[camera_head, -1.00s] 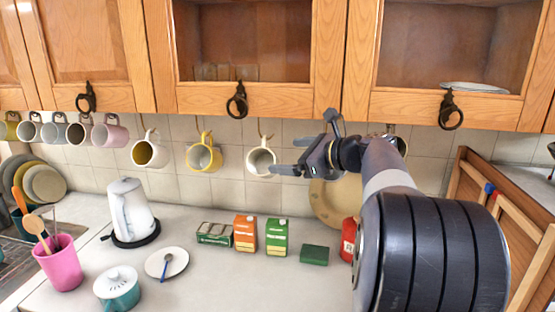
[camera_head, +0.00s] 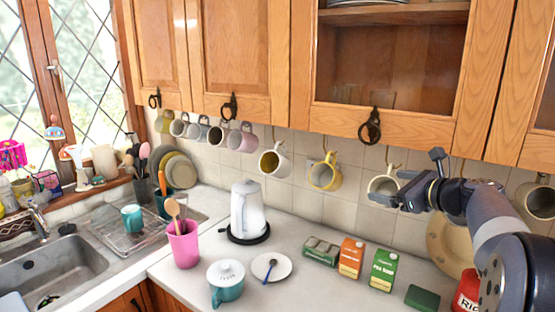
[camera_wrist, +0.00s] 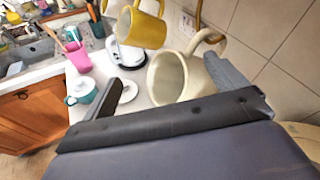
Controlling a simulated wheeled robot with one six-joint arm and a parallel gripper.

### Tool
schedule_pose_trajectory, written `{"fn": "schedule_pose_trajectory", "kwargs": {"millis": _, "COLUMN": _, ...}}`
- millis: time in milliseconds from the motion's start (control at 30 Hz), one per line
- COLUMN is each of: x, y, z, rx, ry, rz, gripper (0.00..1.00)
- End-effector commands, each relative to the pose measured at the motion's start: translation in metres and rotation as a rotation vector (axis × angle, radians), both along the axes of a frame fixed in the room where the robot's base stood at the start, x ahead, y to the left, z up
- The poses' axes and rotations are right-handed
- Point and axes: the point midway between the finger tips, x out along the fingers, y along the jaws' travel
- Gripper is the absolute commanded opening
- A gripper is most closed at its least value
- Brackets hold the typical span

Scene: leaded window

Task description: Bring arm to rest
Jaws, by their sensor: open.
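My gripper (camera_head: 393,198) is raised above the counter at the right, in front of the tiled wall and below the cabinets. A cream mug (camera_head: 384,184) hangs on the wall just behind the gripper. In the wrist view the fingers (camera_wrist: 180,85) are spread apart, with the cream mug (camera_wrist: 168,78) and a yellow mug (camera_wrist: 140,28) beyond them. I cannot tell how far the cream mug is from the fingers.
Wooden cabinets (camera_head: 240,100) hang above. Below, the counter (camera_head: 300,290) holds a white kettle (camera_head: 246,208), a pink cup (camera_head: 183,245), a teal pot (camera_head: 226,285), a plate (camera_head: 284,266) and cartons (camera_head: 383,269). A sink (camera_head: 50,270) is at the left.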

Motion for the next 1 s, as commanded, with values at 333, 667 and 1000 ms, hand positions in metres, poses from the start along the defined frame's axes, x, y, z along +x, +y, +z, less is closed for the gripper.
{"fn": "schedule_pose_trajectory", "kwargs": {"millis": 333, "x": 0.022, "y": 0.010, "z": -0.002, "rx": -0.002, "ry": 0.000, "rz": -0.002, "gripper": 0.92}}
{"fn": "schedule_pose_trajectory", "kwargs": {"millis": 667, "x": 0.021, "y": 0.010, "z": -0.001, "rx": -0.001, "ry": -0.002, "rz": -0.001, "gripper": 0.92}}
{"fn": "schedule_pose_trajectory", "kwargs": {"millis": 1000, "x": 0.009, "y": 0.005, "z": -0.002, "rx": -0.002, "ry": -0.004, "rz": -0.002, "gripper": 0.92}}
